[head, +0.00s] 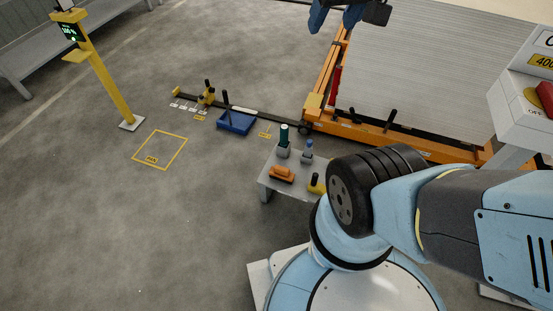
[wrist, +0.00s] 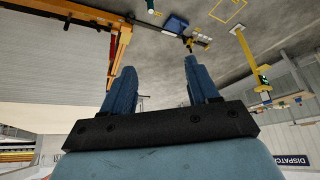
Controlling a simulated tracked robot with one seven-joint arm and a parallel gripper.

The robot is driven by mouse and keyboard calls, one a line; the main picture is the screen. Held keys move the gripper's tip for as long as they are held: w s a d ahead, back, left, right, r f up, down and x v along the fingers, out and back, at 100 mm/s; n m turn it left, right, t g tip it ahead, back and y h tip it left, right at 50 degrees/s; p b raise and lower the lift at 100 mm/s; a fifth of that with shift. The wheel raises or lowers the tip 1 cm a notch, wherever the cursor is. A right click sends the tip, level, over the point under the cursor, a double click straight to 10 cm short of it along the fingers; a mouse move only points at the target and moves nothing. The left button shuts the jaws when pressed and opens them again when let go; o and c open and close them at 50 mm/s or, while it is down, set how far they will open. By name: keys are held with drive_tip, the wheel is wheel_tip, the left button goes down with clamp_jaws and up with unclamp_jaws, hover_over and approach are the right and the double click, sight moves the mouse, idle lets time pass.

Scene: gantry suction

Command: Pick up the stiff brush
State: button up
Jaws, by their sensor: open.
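An orange block-shaped item (head: 281,173), which looks like the stiff brush, lies on the near left part of a small grey stand (head: 268,183). A green-and-dark cylinder, a blue-topped item and a yellow item share the stand with it. My gripper (head: 336,15) shows at the top edge of the head view, well beyond and above the stand. In the wrist view, my gripper (wrist: 159,67) has its two blue fingers spread wide with nothing between them. The brush cannot be made out in the wrist view.
An orange gantry frame (head: 420,145) with a grey slatted panel stands behind the stand. A blue tray (head: 235,122) lies on the floor to its left. A yellow post (head: 105,80) stands far left. A control box (head: 525,100) is at right. Floor left of the stand is clear.

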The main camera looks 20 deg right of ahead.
drive_tip(key=o, duration=0.7)
drive_tip(key=shift+m+g+y, duration=0.3)
drive_tip(key=shift+g+y, duration=0.1)
drive_tip(key=w+f, duration=0.1)
drive_tip(key=w, duration=0.2)
drive_tip(key=w+f, duration=0.1)
drive_tip(key=w, duration=0.5)
drive_tip(key=shift+w+a+f, duration=0.35)
drive_tip(key=shift+a+f, duration=0.05)
drive_tip(key=w+a+f+m+g, duration=0.2)
drive_tip(key=w+f+m, duration=0.1)
drive_tip(key=w+f, duration=1.9)
drive_tip(key=m+g, duration=0.3)
drive_tip(key=m, duration=0.1)
hover_over(282, 168)
wheel_tip(282, 168, down, 47)
drive_tip(key=shift+h, duration=0.4)
drive_tip(key=f, duration=0.7)
drive_tip(key=shift+w+a+f, duration=0.1)
drive_tip(key=shift+a+f, duration=0.1)
drive_tip(key=shift+f, duration=0.15)
drive_tip(key=shift+d+f, duration=0.15)
drive_tip(key=shift+f, duration=2.45)
